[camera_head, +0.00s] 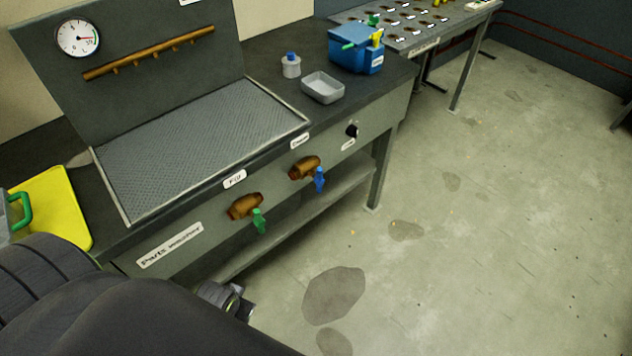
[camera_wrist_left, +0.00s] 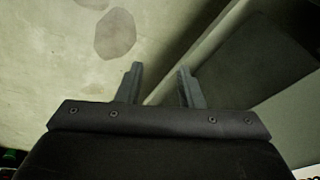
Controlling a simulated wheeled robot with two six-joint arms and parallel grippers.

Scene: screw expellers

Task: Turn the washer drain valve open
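The parts washer (camera_head: 165,190) has two brass valves on its front panel. The right one, under a label that seems to read "Drain" (camera_head: 300,141), is the drain valve (camera_head: 304,167) with a blue handle (camera_head: 319,180) hanging down. The left one, under the "Fill" label (camera_head: 235,178), is the fill valve (camera_head: 245,206) with a green handle (camera_head: 259,220) hanging down. My left gripper (camera_head: 240,302) is low in front of the washer, below and left of both handles, partly hidden by my arm. In the left wrist view its fingers (camera_wrist_left: 159,70) are apart and empty. My right gripper is not in view.
A black knob (camera_head: 352,131) sits right of the drain valve. A lower shelf (camera_head: 300,220) runs under the panel. A grey tray (camera_head: 322,87), a small bottle (camera_head: 291,66) and a blue box (camera_head: 355,48) stand on top. The floor (camera_head: 480,220) at right is open, with dark stains.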

